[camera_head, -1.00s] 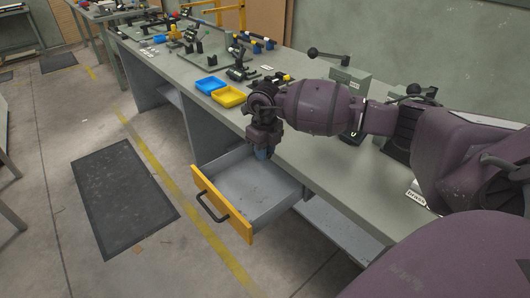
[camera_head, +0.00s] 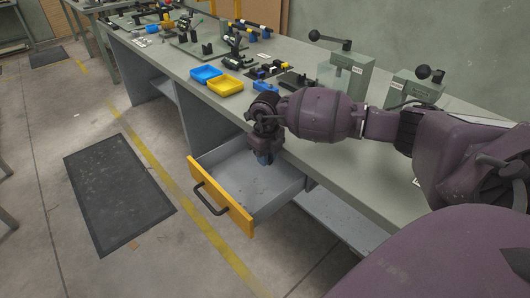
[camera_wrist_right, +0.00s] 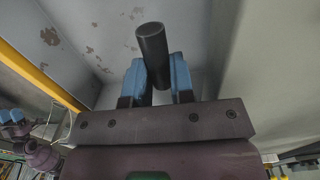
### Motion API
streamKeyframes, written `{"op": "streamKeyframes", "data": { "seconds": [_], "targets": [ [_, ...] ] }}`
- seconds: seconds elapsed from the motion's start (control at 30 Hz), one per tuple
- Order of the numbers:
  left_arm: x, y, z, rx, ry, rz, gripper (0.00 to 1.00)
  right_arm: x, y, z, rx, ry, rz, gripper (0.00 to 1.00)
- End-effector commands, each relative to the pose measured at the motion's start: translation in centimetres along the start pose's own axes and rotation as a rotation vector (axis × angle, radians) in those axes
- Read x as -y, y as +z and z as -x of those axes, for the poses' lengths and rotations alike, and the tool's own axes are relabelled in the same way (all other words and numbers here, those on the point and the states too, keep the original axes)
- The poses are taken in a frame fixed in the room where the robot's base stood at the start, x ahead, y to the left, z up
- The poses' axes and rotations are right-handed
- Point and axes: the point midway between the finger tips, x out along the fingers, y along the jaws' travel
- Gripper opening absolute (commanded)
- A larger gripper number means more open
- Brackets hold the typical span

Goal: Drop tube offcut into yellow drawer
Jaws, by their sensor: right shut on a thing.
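The yellow-fronted drawer (camera_head: 222,196) is pulled open from the bench, with a grey inside and a black handle. My right gripper (camera_head: 264,158) points down over the drawer's rear part, near the bench edge. In the right wrist view its blue fingers (camera_wrist_right: 155,80) are shut on the tube offcut (camera_wrist_right: 153,42), a short dark grey cylinder. The drawer's worn grey floor lies beyond the tube. The tube is hidden in the head view. What appears to be my left gripper (camera_wrist_right: 15,118) shows small at the left of the wrist view, its jaws unclear.
The bench top (camera_head: 330,160) runs along the drawer's back side. A yellow bin (camera_head: 225,86) and a blue bin (camera_head: 205,73) stand on it near its front edge. Lever fixtures (camera_head: 345,70) stand farther right. The floor around a dark mat (camera_head: 118,190) is clear.

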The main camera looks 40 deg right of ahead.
Motion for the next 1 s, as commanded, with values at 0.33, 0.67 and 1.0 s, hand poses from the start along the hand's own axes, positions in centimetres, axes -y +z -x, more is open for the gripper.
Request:
{"op": "streamKeyframes", "data": {
  "seconds": [0.33, 0.67, 1.0],
  "targets": [
    [0.1, 0.1, 0.0, 0.004, 0.000, -0.004, 0.49, 0.0, 0.0, 0.1, 0.002, 0.000, 0.000, 0.47],
    [0.1, 0.2, 0.0, 0.005, 0.000, -0.003, 0.49, 0.0, 0.0, 0.2, 0.002, 0.000, 0.000, 0.52],
    [0.2, -0.9, 0.3, -0.012, -0.002, 0.000, 0.49, 0.0, 0.1, 5.0, 0.008, -0.001, 0.000, 0.52]
  ]
}}
